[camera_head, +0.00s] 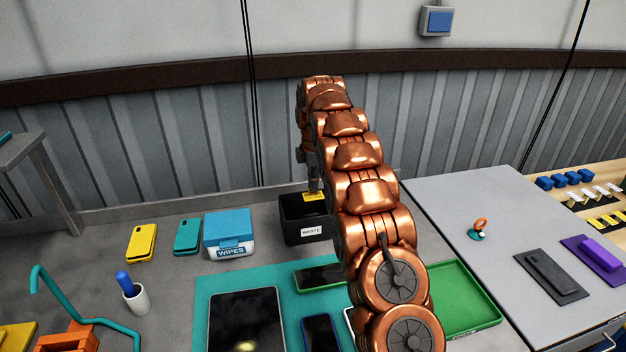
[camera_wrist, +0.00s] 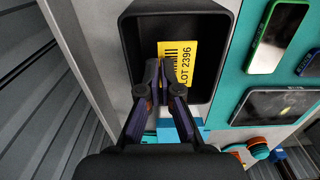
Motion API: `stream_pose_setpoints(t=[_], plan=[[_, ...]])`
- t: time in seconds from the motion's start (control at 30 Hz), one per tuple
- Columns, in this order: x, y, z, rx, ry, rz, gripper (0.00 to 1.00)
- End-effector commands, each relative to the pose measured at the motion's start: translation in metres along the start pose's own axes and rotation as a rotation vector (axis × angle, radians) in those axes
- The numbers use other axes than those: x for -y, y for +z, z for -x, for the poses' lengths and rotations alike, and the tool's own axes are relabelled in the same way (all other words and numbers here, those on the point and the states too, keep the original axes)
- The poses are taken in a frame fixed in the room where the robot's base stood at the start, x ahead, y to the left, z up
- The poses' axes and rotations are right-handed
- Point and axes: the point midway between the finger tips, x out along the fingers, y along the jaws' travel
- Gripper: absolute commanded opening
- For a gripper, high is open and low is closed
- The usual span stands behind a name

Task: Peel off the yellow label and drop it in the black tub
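The yellow label (camera_wrist: 185,60), printed "LOT 2396", is at my fingertips over the opening of the black tub (camera_wrist: 225,60). In the head view the label (camera_head: 314,196) shows just under my gripper (camera_head: 315,184), at about the height of the rim of the tub (camera_head: 293,222), which is marked "WASTE". In the wrist view the two fingers of my gripper (camera_wrist: 161,68) come together at the label's edge and look shut on it. My arm hides the tub's right side in the head view.
A wipes box (camera_head: 229,235) stands left of the tub, beside teal (camera_head: 187,237) and yellow (camera_head: 141,243) phones. A tablet (camera_head: 246,320) and other phones lie on the teal mat (camera_head: 205,300). A green tray (camera_head: 466,300) is right of my arm.

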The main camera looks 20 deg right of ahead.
Motion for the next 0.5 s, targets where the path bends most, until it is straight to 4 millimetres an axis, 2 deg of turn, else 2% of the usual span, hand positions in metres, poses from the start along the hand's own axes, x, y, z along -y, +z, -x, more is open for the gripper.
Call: stream_pose_setpoints(t=[0.5], plan=[[0.001,0.001,-0.043,0.0,-0.003,-0.001,0.0]])
